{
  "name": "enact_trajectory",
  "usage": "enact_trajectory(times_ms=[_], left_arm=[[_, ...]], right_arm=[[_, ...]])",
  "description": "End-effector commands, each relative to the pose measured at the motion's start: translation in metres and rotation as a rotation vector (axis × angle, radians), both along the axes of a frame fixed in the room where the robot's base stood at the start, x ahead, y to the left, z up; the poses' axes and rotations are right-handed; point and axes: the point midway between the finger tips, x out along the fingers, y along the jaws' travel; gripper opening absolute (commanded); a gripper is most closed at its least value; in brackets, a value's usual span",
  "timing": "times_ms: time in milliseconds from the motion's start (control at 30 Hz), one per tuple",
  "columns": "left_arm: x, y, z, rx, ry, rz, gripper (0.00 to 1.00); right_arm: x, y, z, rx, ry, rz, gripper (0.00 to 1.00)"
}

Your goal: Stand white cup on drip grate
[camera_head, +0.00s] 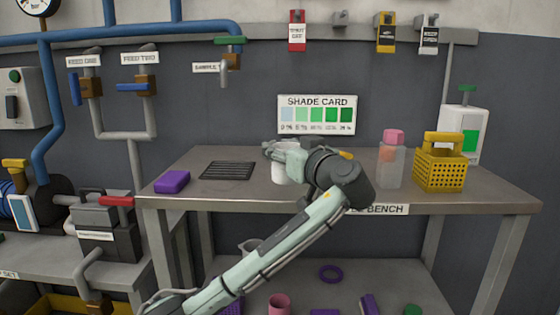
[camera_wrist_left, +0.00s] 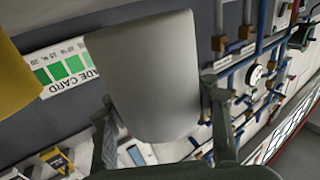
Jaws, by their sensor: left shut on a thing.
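The white cup (camera_head: 279,173) is in my left gripper (camera_head: 272,150), over the middle of the bench, partly hidden by the gripper and wrist. In the left wrist view the cup (camera_wrist_left: 150,80) fills the middle, with the gripper's fingers on either side of it. I cannot tell whether its base touches the bench. The drip grate (camera_head: 228,170), dark and slatted, lies flat on the bench to the left of the cup, with a gap between them. Nothing stands on the grate. My right gripper is not in view.
A purple block (camera_head: 172,182) lies left of the grate on the bench (camera_head: 225,192). A clear container with a pink top (camera_head: 391,165), a yellow basket (camera_head: 440,168) and a white dispenser (camera_head: 462,134) stand at the right. The shade card (camera_head: 316,115) hangs behind.

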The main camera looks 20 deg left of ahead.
Motion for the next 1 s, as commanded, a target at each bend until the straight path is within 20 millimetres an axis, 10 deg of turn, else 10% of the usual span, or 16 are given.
enact_trajectory(times_ms=[300, 800, 833, 1000], left_arm=[[0.0, 0.0, -0.036, 0.001, 0.002, 0.0, 0.21], [0.0, 0.0, -0.04, -0.001, 0.001, -0.001, 0.21], [0.0, 0.0, -0.039, 0.0, 0.001, -0.001, 0.49], [0.0, 0.0, -0.039, 0.0, 0.001, -0.001, 0.7]], right_arm=[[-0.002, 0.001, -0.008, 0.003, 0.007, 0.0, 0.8], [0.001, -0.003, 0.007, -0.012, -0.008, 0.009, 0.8], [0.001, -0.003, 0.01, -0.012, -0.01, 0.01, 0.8], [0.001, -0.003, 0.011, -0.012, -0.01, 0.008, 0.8]])
